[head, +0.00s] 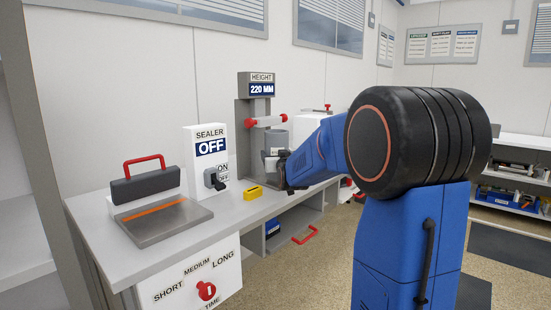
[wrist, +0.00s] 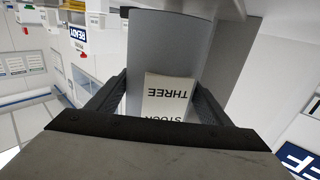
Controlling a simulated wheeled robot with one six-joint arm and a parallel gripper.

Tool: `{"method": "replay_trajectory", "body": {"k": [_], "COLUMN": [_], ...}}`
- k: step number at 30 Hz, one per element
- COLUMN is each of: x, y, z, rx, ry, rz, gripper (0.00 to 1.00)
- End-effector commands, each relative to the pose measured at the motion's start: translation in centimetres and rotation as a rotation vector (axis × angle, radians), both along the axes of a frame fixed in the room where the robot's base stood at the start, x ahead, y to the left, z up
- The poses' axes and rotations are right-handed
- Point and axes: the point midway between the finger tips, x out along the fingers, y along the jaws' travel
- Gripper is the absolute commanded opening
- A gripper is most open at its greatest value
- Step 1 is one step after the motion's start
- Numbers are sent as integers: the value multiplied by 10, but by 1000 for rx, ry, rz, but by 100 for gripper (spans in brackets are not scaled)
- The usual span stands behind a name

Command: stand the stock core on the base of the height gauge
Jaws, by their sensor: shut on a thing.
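The stock core is a grey cylinder with a white label reading "STOCK THREE", upside down in the wrist view (wrist: 150,58). My gripper (wrist: 162,88) is shut on it, one finger on each side. In the head view the core (head: 275,135) appears upright at the height gauge (head: 242,112), below its red-ended crossbar. My gripper (head: 276,163) reaches it from the right. The gauge display reads 220 MM. In the wrist view the core's far end meets a grey plate; I cannot tell whether it bears on it.
A sealer control box (head: 208,160) showing OFF and a sealer press (head: 150,205) with a red handle stand left on the bench. A small yellow block (head: 253,193) lies near the bench's front edge.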

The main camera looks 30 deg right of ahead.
Motion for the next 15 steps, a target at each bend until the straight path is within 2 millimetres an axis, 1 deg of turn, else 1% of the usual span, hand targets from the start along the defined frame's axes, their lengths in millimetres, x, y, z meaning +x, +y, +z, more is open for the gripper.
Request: {"method": "replay_trajectory", "body": {"k": [5,7,9,15], "x": [24,23,23,22], "y": [-8,-7,-7,-7], "z": [0,-10,-14,-14], "rx": [0,1,0,-1], "ry": [0,2,0,-2], "rz": [0,0,0,0], "gripper": [37,37,37,37]}}
